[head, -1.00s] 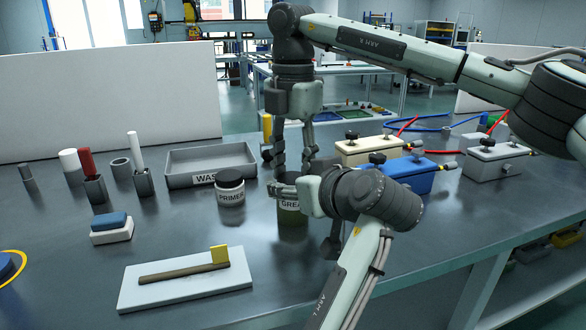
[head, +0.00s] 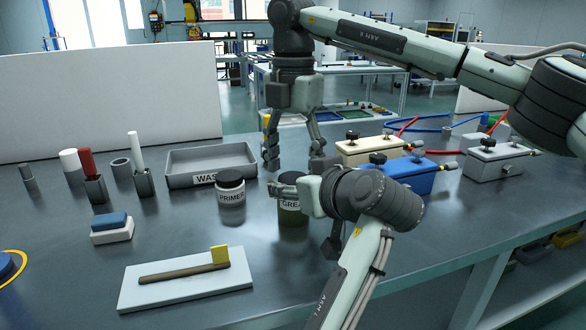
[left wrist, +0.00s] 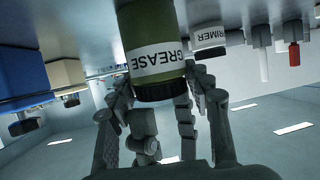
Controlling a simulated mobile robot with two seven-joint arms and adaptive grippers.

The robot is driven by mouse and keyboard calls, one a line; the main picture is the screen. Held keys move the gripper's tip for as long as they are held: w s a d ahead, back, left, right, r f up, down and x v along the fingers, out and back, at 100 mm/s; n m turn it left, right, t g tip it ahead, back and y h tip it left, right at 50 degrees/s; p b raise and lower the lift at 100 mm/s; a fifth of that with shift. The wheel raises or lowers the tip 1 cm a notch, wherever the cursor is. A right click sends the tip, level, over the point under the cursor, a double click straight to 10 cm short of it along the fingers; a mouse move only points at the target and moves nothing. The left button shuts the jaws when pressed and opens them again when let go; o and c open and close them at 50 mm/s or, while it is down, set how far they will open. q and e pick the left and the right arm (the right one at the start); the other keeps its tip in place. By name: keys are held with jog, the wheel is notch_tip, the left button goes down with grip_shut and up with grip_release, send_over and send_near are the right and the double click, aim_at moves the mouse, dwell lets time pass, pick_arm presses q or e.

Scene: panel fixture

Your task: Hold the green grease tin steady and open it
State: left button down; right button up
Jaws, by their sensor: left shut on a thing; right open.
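The green grease tin (head: 292,216) stands upright on the bench, its white label partly hidden by my left gripper. My left gripper (head: 291,193) is shut around the upper part of the tin. In the left wrist view, which is upside down, the tin (left wrist: 155,70) shows its label and its dark lid (left wrist: 160,93) on its top, with my left gripper's fingers on both sides. My right gripper (head: 294,160) points down above the tin, fingers spread wide and empty, apart from the lid as far as I can see.
A primer jar (head: 231,188) stands just left of the tin, with a grey waste tray (head: 240,160) behind it. A blue box (head: 415,178) and a cream box (head: 368,151) stand to the right. A board (head: 185,285) with a brush lies at the front left.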

notch_tip(320, 180, up, 4)
jog(key=shift+f, duration=0.1)
jog(key=shift+c, duration=0.4)
notch_tip(320, 180, up, 2)
jog(key=m, duration=0.4)
jog(key=shift+a, duration=0.1)
jog(key=shift+r+m, duration=0.5)
jog(key=shift+m, duration=0.7)
jog(key=shift+f, duration=0.15)
notch_tip(320, 180, down, 8)
jog(key=shift+r, duration=0.25)
jog(key=shift+c, duration=0.3)
